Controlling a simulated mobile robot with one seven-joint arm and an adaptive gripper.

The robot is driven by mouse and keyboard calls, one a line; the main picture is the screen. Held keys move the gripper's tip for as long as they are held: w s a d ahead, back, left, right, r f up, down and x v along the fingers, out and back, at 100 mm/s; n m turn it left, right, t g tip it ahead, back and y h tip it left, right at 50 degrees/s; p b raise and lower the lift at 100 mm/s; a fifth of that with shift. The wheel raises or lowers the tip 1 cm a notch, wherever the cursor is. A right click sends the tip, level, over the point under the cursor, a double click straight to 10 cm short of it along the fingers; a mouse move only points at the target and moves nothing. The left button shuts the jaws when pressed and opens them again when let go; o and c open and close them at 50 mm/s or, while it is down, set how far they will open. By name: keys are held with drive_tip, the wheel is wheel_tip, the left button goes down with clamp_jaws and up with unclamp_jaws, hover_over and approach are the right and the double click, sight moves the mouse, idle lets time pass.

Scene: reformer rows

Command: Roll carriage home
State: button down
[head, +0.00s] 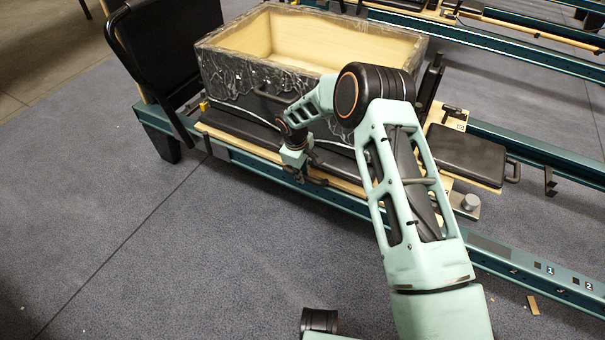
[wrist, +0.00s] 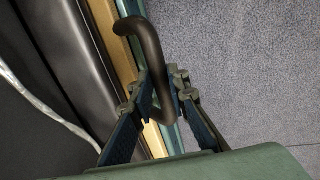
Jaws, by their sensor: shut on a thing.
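The carriage (head: 240,129) is a black padded bed with a pale wooden edge, on a teal rail frame (head: 250,167). A large open wooden box (head: 235,78), its outside wrapped in dark, wrinkled film, sits on it. My gripper (head: 311,178) is low at the carriage's near side, and its fingers are small in the head view. In the wrist view, my gripper (wrist: 162,92) has its fingers on either side of a dark curved handle (wrist: 143,33) beside the wooden edge. It is shut on this handle. The handle's lower part is partly hidden by the fingers.
A black upright board (head: 150,55) stands at the frame's left end. A black headrest pad (head: 466,154) lies right of my arm. The rail continues to lower right with number marks. Another reformer (head: 510,45) stands behind. Grey carpet in front is mostly clear, with a small wooden scrap (head: 533,305).

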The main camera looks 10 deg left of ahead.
drive_tip(key=c, duration=1.9)
unclamp_jaws()
drive_tip(key=shift+a, duration=0.45)
drive_tip(key=shift+o, duration=0.3)
drive_tip(key=shift+d, duration=0.15)
drive_tip(key=shift+r, duration=0.1)
wheel_tip(320, 180, up, 12)
drive_tip(key=s, duration=0.2)
drive_tip(key=shift+a+f, duration=0.2)
drive_tip(key=shift+a, duration=0.15)
